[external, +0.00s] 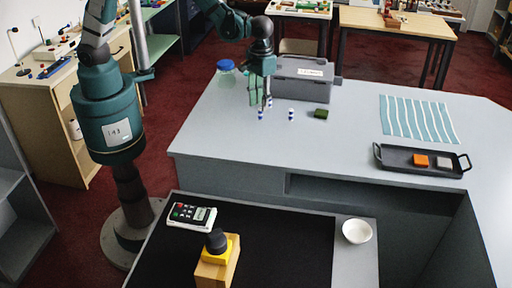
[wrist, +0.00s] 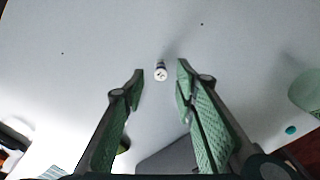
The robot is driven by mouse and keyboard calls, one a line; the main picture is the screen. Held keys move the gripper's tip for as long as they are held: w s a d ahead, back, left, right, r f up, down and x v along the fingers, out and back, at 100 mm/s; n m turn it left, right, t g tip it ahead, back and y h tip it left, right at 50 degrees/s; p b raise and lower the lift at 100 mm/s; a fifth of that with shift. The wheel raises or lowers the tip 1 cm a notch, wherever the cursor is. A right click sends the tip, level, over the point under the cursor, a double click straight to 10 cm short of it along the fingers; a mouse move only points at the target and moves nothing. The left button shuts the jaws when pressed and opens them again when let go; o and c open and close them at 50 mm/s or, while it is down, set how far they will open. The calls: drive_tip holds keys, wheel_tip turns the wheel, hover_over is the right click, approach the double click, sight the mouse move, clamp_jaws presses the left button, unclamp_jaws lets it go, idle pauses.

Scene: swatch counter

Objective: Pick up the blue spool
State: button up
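Small blue-and-white spools stand on the grey counter (external: 350,140) in the external view. One spool (external: 261,115) is just below my gripper (external: 262,103); another spool (external: 291,114) stands to its right. A similar small blue-and-white piece (external: 270,102) shows beside the fingertips, partly hidden. In the wrist view, my gripper (wrist: 160,70) is open, with green fingers spread apart. One spool (wrist: 160,71), with a white end and dark side, shows in the gap between the fingertips. The fingers do not appear closed on it. Its blue colour is hard to make out there.
A grey box (external: 303,78) and a blue-lidded jar (external: 226,67) stand behind my gripper. The counter's front-left part is clear.

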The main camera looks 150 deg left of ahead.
sight(260, 109)
drive_tip(key=shift+f, duration=2.4)
drive_tip(key=c, duration=0.8)
